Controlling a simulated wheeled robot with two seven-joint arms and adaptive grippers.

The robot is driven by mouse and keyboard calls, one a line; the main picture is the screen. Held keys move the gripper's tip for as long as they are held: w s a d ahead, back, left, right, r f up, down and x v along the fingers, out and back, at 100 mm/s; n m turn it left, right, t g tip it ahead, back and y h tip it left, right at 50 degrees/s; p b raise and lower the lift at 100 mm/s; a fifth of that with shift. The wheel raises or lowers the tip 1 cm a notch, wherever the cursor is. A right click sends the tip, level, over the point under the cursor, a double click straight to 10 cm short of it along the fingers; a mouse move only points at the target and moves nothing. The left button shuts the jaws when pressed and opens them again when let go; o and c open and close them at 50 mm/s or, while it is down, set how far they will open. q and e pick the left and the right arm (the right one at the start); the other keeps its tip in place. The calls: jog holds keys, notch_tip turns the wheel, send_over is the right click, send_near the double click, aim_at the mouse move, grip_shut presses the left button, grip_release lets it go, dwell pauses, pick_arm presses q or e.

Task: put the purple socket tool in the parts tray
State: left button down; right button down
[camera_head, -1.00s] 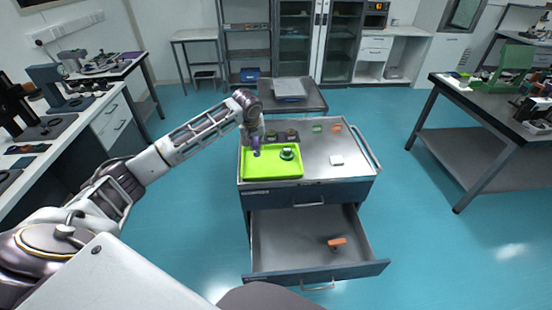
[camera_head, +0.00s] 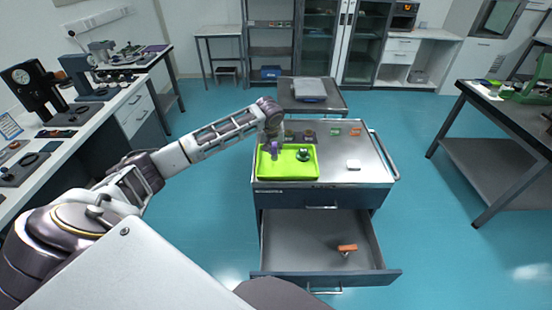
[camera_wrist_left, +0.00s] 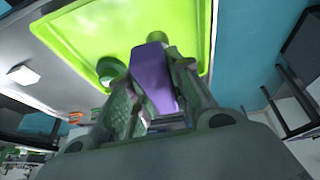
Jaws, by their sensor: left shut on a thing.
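The purple socket tool (camera_head: 275,150) is held by my left gripper (camera_head: 272,141) at the left part of the lime green parts tray (camera_head: 288,170). In the left wrist view the purple tool (camera_wrist_left: 155,80) sits between the fingers of my left gripper (camera_wrist_left: 158,100), which is shut on it, with the green tray (camera_wrist_left: 110,28) beyond. I cannot tell whether the tool touches the tray floor. A green round part (camera_head: 304,154) stands in the tray to the right of the tool. My right gripper is not in view.
The tray lies on a grey tool cart (camera_head: 335,175) whose lower drawer (camera_head: 300,245) is open with an orange-topped part (camera_head: 347,248) inside. A white block (camera_head: 353,164) and several small parts are on the cart top. A workbench (camera_head: 85,125) stands at left.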

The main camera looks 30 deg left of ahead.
aim_at(275, 158)
pick_arm(q)
jog(key=shift+f, duration=0.7)
jog(key=shift+f+p, duration=0.3)
jog(key=shift+f, duration=2.15)
jog(key=shift+f, duration=0.1)
jog(key=c, duration=1.3)
grip_release()
jog(key=shift+b+v, duration=0.35)
jog(key=shift+v, duration=5.75)
